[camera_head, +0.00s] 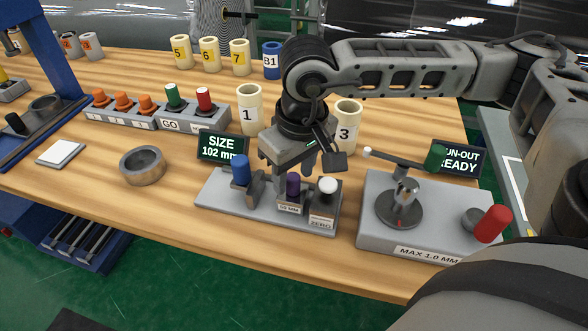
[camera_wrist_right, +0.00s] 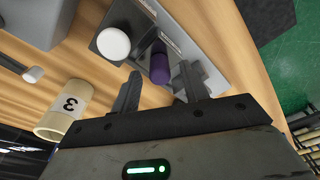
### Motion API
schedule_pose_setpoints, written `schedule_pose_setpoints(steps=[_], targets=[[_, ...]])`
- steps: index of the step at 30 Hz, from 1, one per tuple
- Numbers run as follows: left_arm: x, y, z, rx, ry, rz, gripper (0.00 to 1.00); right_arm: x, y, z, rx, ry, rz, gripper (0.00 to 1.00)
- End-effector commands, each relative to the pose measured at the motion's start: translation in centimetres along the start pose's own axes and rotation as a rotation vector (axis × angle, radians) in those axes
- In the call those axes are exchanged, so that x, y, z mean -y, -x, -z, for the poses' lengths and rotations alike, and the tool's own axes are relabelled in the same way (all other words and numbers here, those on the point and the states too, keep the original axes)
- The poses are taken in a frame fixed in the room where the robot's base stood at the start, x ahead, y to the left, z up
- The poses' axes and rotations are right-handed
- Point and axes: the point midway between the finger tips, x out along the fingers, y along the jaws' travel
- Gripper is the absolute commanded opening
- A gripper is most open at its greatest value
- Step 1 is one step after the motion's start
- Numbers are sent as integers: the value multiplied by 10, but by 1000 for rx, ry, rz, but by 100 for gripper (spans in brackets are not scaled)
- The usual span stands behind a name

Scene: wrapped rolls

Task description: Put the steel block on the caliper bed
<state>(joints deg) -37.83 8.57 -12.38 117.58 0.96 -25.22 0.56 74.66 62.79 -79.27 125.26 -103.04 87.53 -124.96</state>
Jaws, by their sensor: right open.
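The caliper bed (camera_head: 218,190) is a flat grey plate at the table's front. A blue-knobbed jaw (camera_head: 241,172) and a white-knobbed block (camera_head: 325,198) marked ZERO stand on it. Between them is a small grey block with a dark purple knob (camera_head: 293,184) and a small label, likely the steel block. It also shows in the right wrist view (camera_wrist_right: 160,66). My right gripper (camera_head: 294,172) is open just above it. In the right wrist view, the open fingers (camera_wrist_right: 160,86) lie either side of the purple knob. I cannot tell whether they touch it. My left gripper is out of view.
A display (camera_head: 221,148) reading SIZE 102 mm stands behind the bed. A run-out gauge (camera_head: 403,209) with a lever and red knob is close at right. A steel ring (camera_head: 142,166) lies left. Cream rolls 1 (camera_head: 249,110) and 3 (camera_head: 346,127) stand behind the gripper.

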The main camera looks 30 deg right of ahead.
Motion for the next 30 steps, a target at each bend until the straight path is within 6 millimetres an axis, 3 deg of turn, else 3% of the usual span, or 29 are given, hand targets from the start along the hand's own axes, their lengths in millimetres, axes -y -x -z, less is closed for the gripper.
schedule_pose_setpoints(steps=[5,18,24,30], targets=[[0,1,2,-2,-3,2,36,0,15,1,-4,0,0,44],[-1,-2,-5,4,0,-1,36,0,104,1,-5,2,0,44],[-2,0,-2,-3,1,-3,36,0,121,1,-2,2,0,44],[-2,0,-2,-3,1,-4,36,0,123,1,0,1,-1,44]])
